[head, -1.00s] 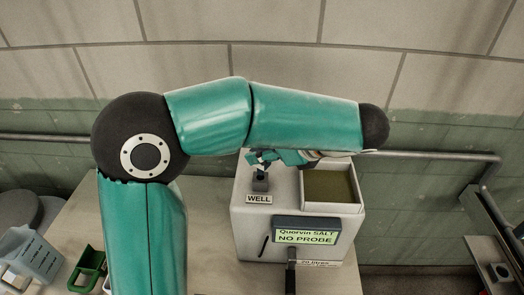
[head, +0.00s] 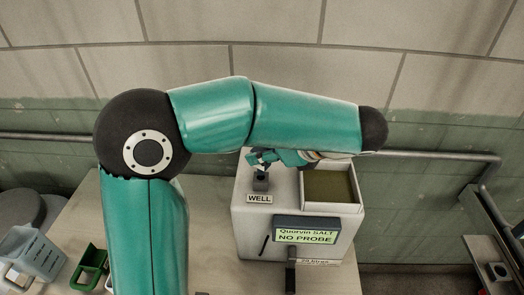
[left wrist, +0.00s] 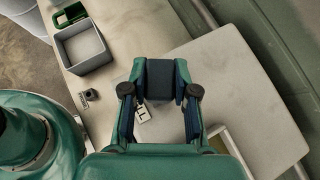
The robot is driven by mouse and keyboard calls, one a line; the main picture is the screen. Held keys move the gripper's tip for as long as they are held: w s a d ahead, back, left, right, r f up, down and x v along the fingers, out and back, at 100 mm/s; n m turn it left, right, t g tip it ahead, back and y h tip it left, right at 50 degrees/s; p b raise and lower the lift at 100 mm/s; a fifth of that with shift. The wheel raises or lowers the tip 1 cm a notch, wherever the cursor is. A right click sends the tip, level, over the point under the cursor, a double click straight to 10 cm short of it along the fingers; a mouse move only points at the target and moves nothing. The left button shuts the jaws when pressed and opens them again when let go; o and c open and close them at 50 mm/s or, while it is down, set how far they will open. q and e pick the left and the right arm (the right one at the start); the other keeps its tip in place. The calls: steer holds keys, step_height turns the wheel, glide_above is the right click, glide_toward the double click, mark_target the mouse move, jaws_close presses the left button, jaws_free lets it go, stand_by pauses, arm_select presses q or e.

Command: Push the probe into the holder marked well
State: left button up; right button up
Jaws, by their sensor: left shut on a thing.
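My left gripper (head: 264,159) is above the dark holder (head: 261,183) on top of the white machine (head: 252,226). The label WELL (head: 259,198) sits just in front of the holder. In the left wrist view, my left gripper (left wrist: 162,70) is shut on a dark block, which I take to be the probe (left wrist: 159,82). The probe is mostly hidden by the gripper in the head view, so I cannot tell how deep it sits in the holder. The machine's display (head: 306,234) reads "Quorvin SALT NO PROBE". My right gripper is not in view.
An open bin (head: 332,187) is in the machine top, right of the holder. A clear jug (head: 32,253) and a green holder (head: 90,268) stand at the left. The left wrist view shows a grey open box (left wrist: 82,52) and a small dark block (left wrist: 91,95).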

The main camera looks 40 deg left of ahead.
mark_target(269, 164)
arm_select(q)
steer(key=shift+p, duration=0.5)
stand_by(0.6)
steer(key=shift+f+b, duration=1.05)
steer(key=shift+f, duration=0.9)
steer(key=o, duration=1.1)
steer(key=shift+c, duration=0.2)
steer(key=shift+r, duration=0.1)
steer(key=v, duration=1.2)
